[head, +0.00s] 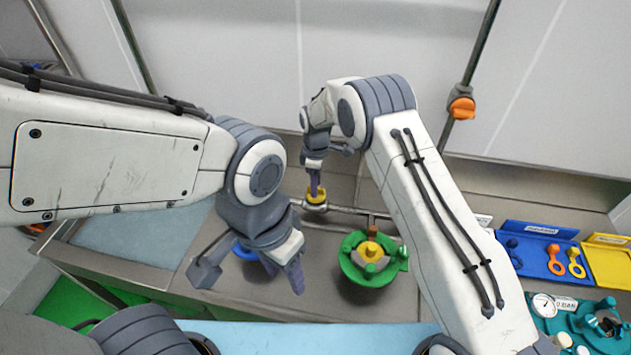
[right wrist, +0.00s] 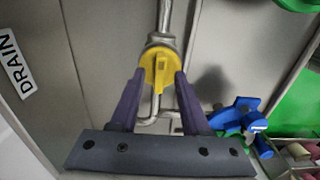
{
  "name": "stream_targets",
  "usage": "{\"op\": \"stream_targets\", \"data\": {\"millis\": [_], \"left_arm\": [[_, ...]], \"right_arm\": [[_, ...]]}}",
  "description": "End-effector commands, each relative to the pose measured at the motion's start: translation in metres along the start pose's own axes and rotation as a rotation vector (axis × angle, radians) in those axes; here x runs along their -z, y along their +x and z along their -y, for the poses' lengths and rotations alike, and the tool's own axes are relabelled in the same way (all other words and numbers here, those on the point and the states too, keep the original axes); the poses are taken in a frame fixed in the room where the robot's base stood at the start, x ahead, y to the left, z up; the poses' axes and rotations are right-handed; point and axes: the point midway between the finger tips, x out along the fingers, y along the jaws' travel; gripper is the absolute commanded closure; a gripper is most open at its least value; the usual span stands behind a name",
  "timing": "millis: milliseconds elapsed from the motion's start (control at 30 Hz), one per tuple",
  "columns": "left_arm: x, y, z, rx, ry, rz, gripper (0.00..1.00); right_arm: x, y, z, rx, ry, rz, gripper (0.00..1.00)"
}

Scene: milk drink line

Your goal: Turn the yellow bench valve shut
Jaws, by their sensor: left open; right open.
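The yellow bench valve (head: 317,196) sits on a metal pipe at the back of the bench in the head view. In the right wrist view the yellow valve (right wrist: 160,66) shows its upright handle fin between my fingertips. My right gripper (head: 315,188) is open at the valve. In the right wrist view the right gripper (right wrist: 160,77) has one purple finger on each side of the fin, with a gap visible; I cannot tell whether either finger touches the yellow body. My left gripper (head: 250,274) is open and empty, lower in the head view, over a blue part.
A green fitting with a yellow centre (head: 354,272) stands right of the valve. A blue valve (right wrist: 238,118) is at the right in the right wrist view. A blue tray (head: 528,262) and yellow tray (head: 606,270) lie far right, near a teal gauge tray. A DRAIN label (right wrist: 14,65) is at left.

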Motion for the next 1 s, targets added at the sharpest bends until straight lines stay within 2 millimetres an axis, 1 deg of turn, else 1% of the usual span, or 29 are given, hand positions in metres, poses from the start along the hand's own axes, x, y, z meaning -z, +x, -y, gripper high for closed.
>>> {"op": "stream_targets", "data": {"millis": [33, 167, 367, 400, 467, 500, 533, 833, 1000], "left_arm": [[0.0001, -0.0031, -0.0002, 0.0, 0.0, 0.0, 0.5], [0.0002, -0.0038, -0.0003, 0.0, 0.001, 0.0, 0.5], [0.0001, -0.0033, -0.0003, 0.0, 0.001, 0.0, 0.5], [0.0001, -0.0033, -0.0003, 0.0, 0.001, 0.0, 0.5], [0.0001, -0.0033, -0.0002, 0.0, 0.001, 0.0, 0.5], [0.0001, -0.0033, -0.0002, 0.0, 0.001, 0.0, 0.5], [0.0001, -0.0033, -0.0002, 0.0, 0.0, 0.0, 0.5], [0.0, -0.0013, -0.0001, 0.0, 0.0, 0.0, 0.5], [-0.0003, 0.0053, 0.0004, 0.0, -0.001, 0.0, 0.5]], "right_arm": [[-0.0001, 0.003, 0.0002, 0.001, 0.0, 0.0, 0.54], [0.0001, 0.0088, -0.0002, -0.001, 0.0, -0.001, 0.54], [0.0, 0.0095, -0.0003, -0.002, 0.001, -0.001, 0.54], [0.0, 0.0094, -0.0003, -0.002, 0.001, -0.001, 0.58], [-0.0001, 0.0093, -0.0002, -0.001, 0.001, -0.001, 0.8], [-0.0001, 0.0093, -0.0003, -0.001, 0.001, -0.001, 0.96], [-0.0001, 0.0092, -0.0003, -0.001, 0.001, -0.001, 1.0], [-0.0003, 0.0095, -0.0004, -0.002, 0.013, -0.001, 1.0], [-0.0003, 0.0104, -0.0007, -0.002, 0.069, -0.001, 1.0]]}}
